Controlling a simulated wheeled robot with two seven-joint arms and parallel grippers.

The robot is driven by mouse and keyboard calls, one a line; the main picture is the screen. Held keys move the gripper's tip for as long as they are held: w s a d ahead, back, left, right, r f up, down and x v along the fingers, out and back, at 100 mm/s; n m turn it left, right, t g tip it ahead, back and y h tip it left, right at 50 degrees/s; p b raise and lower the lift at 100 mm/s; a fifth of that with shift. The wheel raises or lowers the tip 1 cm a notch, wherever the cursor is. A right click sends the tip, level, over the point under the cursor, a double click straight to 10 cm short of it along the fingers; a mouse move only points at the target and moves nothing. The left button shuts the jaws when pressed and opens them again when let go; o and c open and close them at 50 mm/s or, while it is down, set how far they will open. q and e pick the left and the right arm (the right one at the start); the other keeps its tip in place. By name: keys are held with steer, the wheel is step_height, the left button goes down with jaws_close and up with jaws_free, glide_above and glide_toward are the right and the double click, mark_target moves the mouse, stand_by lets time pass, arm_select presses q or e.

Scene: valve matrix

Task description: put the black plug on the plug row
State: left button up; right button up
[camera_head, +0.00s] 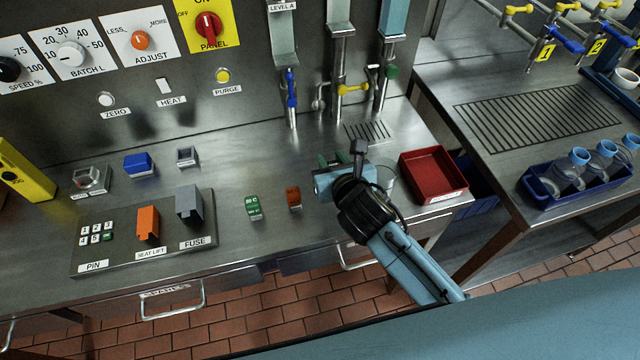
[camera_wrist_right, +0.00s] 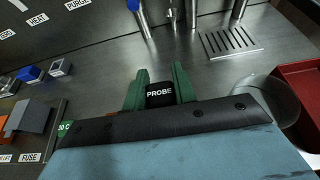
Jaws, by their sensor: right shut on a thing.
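My right gripper (camera_head: 332,162) is over the counter, left of the red tray. In the wrist view its green fingers (camera_wrist_right: 160,84) are shut on a black block marked PROBE (camera_wrist_right: 160,95), which I take as the black plug. The head view hides most of this block behind the gripper. A row of small fittings stands on the counter to the left: a metal one (camera_head: 90,178), a blue-topped one (camera_head: 138,164) and a small grey one (camera_head: 187,157). Whether this is the plug row is not clearly marked. My left gripper is not in view.
Taps (camera_head: 291,95) stand behind.

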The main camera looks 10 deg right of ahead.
steer(key=shift+w+f+b, duration=0.1)
steer(key=shift+f+b, duration=0.55)
steer(key=shift+f, duration=2.2)
steer(key=shift+f, duration=0.15)
steer(key=o, duration=1)
steer(key=shift+s+r, duration=0.2)
steer(key=shift+r, duration=0.05)
steer(key=p+v, duration=0.1)
steer(key=v, duration=1)
steer(key=shift+s, duration=0.35)
